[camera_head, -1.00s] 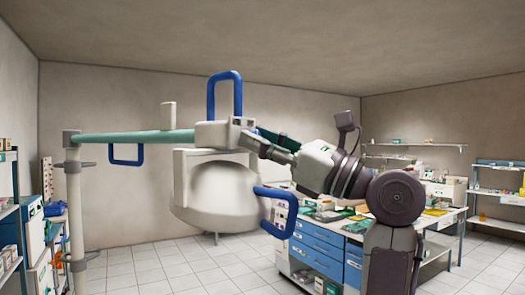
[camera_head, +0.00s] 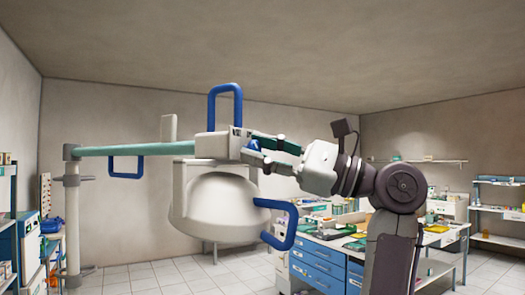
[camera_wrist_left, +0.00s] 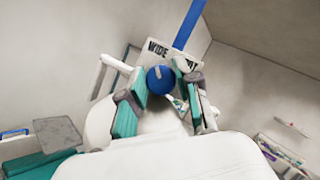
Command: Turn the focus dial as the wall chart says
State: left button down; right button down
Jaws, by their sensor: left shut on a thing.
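The focus dial is a round blue knob (camera_wrist_left: 160,80) with a pale pointer mark, on a white panel (camera_wrist_left: 146,50). In the wrist view the mark points nearly up. "WIDE" is printed to its left; the print on the right is mostly hidden by a finger. My left gripper (camera_wrist_left: 163,98) is shut on the knob, with one teal-padded finger on each side. In the head view this gripper (camera_head: 262,148) is at the right side of the white device head (camera_head: 215,146). A small white board with dark and red marks (camera_head: 46,192) stands far left, too small to read. My right gripper is not seen.
A blue loop handle (camera_head: 281,224) hangs below my gripper, beside the white dome (camera_head: 216,212). Another blue handle (camera_head: 225,90) rises above the device head. A teal arm (camera_head: 130,149) joins it to a post. A blue drawer cabinet (camera_head: 318,262) stands behind at right.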

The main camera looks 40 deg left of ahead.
pick_arm(q)
jog(key=c, duration=0.8)
grip_release()
jog(key=shift+a, duration=0.1)
jog(key=shift+c, duration=0.2)
jog(key=v, duration=1.2)
jog(key=shift+f, duration=0.1)
